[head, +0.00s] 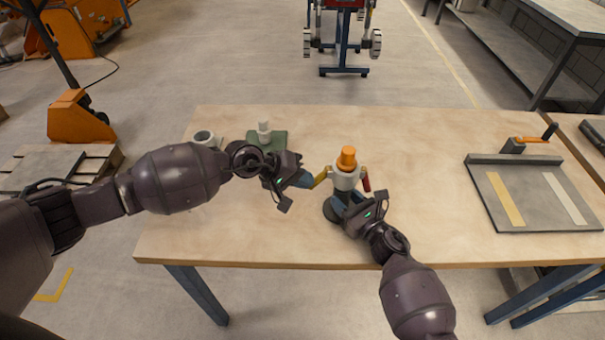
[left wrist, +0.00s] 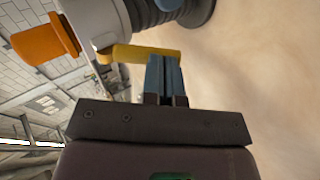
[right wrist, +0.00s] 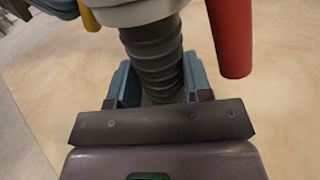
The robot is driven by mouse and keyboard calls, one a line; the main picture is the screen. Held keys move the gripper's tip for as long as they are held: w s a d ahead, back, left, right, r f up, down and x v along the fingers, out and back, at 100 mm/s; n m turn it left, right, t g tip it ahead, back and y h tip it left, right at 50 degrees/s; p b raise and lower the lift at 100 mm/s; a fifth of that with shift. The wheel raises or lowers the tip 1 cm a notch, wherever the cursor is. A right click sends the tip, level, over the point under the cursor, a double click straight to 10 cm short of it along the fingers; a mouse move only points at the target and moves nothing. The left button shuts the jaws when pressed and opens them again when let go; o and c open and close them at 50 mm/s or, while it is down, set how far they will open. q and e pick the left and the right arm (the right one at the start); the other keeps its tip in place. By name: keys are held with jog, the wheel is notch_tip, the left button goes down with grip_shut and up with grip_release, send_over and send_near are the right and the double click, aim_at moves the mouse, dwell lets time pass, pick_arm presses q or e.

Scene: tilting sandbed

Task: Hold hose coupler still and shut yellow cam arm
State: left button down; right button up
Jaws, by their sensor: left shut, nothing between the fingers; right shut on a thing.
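The hose coupler (head: 345,179) stands upright, a pale collar with an orange plug (head: 348,157) in its top. A ribbed dark hose section (right wrist: 158,55) is below it. My right gripper (right wrist: 160,82) is shut on this ribbed section, with one finger on each side. The yellow cam arm (head: 320,177) slants down and outward on the coupler's left; it also shows in the left wrist view (left wrist: 143,53). My left gripper (left wrist: 163,62) is shut and empty, its fingertips at the yellow arm's free end; contact is unclear. A red cam arm (right wrist: 231,35) hangs down on the other side.
The wooden table (head: 430,150) has clear room right of the coupler. A grey tray (head: 483,202) with two strips is at the right. A grey ring (head: 204,137) and a green block with a pale fitting (head: 265,131) are at the back left, behind my left arm.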

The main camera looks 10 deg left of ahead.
pick_arm(q)
jog(key=shift+d+f, duration=0.15)
jog(key=shift+f, duration=0.15)
jog(key=shift+r, duration=0.1)
jog(key=shift+r, duration=0.8)
jog(key=a+f+v, duration=0.1)
jog(key=f+v, duration=0.1)
jog(key=v, duration=1.1)
jog(key=shift+s+a+r, duration=0.15)
jog(key=shift+s+a, duration=0.05)
jog(key=shift+a, duration=0.45)
